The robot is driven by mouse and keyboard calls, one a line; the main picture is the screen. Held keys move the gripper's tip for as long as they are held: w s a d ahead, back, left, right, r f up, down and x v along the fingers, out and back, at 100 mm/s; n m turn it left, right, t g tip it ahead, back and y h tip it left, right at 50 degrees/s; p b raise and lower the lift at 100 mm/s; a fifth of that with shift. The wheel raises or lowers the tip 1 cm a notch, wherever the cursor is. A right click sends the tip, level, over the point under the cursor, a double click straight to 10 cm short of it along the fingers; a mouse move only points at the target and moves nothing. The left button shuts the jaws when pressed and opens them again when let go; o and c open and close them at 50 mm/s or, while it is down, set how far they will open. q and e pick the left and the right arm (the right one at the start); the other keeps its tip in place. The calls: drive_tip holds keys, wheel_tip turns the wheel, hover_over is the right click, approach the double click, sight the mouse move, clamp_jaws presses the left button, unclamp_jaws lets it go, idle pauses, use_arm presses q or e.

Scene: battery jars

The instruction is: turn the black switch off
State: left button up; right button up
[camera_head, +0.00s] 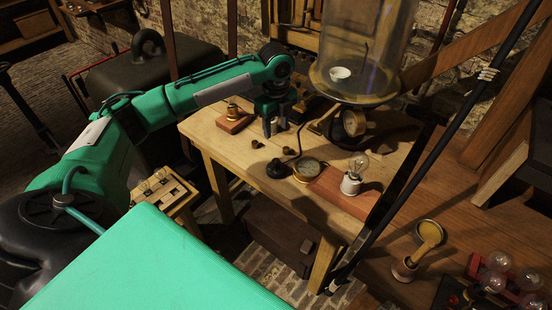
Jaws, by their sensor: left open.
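A small round black piece (279,169), which looks like the black switch, sits on the wooden table (237,155) near its front edge. A thin dark lead runs up from it; I cannot tell its on or off position. My left gripper (274,127) reaches in from the left, pointing down over the table behind the black piece. It is open and apart from the black piece, with nothing seen between its fingers. My right gripper is not in view.
A large glass jar (366,40) rises at the back. A wooden block with brass (235,118) lies left of the gripper. A dark pole slants across the right.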

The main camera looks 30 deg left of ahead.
sight(276, 161)
use_arm(q)
wheel_tip(276, 161, down, 14)
drive_tip(key=shift+r+p, duration=0.2)
drive_tip(key=shift+p, duration=0.7)
drive_tip(key=shift+c, duration=0.2)
